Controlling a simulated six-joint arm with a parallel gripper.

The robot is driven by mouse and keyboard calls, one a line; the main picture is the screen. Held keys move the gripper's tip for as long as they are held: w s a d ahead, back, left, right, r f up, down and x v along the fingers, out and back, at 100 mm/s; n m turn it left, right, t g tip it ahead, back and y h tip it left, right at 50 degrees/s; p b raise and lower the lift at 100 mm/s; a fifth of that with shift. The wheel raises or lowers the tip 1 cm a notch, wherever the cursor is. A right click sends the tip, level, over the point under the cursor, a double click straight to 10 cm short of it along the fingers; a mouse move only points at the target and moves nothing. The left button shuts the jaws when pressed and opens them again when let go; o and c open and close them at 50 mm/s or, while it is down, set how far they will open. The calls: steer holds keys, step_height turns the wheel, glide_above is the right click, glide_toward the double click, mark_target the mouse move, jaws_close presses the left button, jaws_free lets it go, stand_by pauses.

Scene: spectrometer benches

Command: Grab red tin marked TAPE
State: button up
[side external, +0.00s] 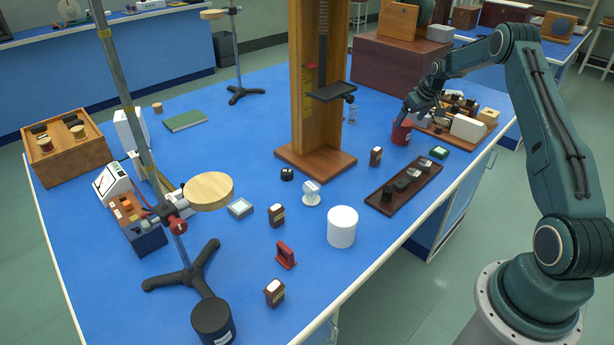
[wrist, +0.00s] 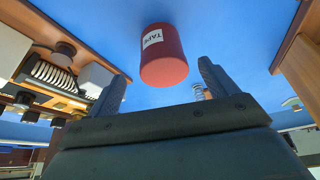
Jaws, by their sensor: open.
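The red tin (side external: 402,132) stands on the blue bench at the right, near the foot of my gripper. In the wrist view the red tin (wrist: 165,58) shows a white label reading TAPE, and it lies just ahead of the fingertips. My gripper (wrist: 165,78) is open, with its two dark fingers apart and nothing held between them. In the side view my gripper (side external: 407,112) is just above and beside the tin; its fingers are small there and partly merge with the tin's top.
A wooden board with electrical parts (side external: 455,127) lies right of the tin. A dark tray (side external: 382,197) with several small pieces lies in front. A tall wooden stand (side external: 312,160) is to the left.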

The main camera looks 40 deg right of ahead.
mark_target(401, 130)
steer(key=shift+x, duration=1.1)
steer(key=shift+x, duration=2.55)
steer(key=shift+w+a, duration=0.15)
steer(key=shift+r, duration=0.1)
steer(key=c, duration=1.2)
steer(key=shift+r, duration=0.15)
step_height(401, 130, up, 20)
steer(key=shift+f, duration=0.15)
